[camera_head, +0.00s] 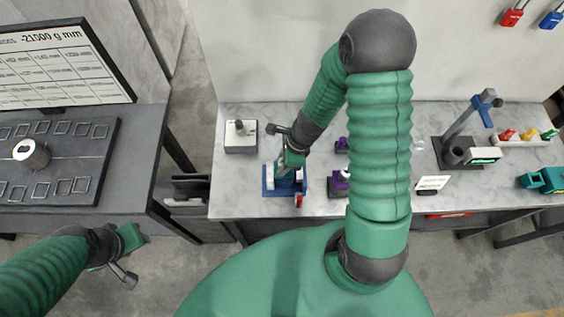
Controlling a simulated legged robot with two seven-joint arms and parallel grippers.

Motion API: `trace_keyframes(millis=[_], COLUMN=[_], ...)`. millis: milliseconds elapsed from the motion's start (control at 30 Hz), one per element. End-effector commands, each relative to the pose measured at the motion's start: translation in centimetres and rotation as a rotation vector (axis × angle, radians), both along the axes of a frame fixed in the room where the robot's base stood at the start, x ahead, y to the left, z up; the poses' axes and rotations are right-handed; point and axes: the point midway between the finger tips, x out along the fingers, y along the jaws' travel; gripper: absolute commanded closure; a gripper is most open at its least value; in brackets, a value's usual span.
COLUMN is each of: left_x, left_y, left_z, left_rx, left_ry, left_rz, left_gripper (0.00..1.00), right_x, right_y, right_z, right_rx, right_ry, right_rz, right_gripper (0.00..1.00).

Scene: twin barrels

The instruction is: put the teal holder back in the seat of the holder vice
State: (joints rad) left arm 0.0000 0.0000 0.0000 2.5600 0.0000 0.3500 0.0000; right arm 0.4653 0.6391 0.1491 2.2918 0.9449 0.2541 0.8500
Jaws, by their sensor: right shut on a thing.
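The blue holder vice (269,189) stands on the marble-topped bench, with a small red part at its front right. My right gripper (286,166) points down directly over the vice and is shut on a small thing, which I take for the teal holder. The fingers and wrist mostly hide it, so I cannot tell whether it touches the seat.
A grey box (240,137) stands left of the vice. Purple fixtures (338,187) stand close on its right, partly behind my right arm. Farther right are a grey stand (460,140) and a teal device (547,180). A dark table (140,160) with a board is at left.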

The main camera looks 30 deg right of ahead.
Motion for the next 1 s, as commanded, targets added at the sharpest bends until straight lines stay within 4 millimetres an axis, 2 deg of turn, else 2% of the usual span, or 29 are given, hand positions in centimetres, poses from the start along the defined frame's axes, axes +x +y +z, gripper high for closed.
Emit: trace_keyframes(millis=[667, 700, 867, 1000], left_x=[0.0, 0.0, 0.0, 0.0], left_y=[0.0, 0.0, 0.0, 0.0], left_z=[-1.6, -1.4, -1.4, -1.4], left_rx=[0.0, 0.0, 0.0, 0.0], left_ry=[0.0, 0.0, 0.0, 0.0], left_rz=[0.0, 0.0, 0.0, 0.0], left_gripper=[0.64, 0.64, 0.64, 0.64], right_x=[0.0, 0.0, 0.0, 0.0], right_y=[0.0, 0.0, 0.0, 0.0], right_z=[-1.7, -1.5, -1.5, -1.5], right_rx=[0.0, 0.0, 0.0, 0.0], right_ry=[-0.001, -0.001, 0.0, 0.0], right_rz=[0.0, 0.0, 0.0, 0.0], right_gripper=[1.0, 0.62, 0.42, 0.42])
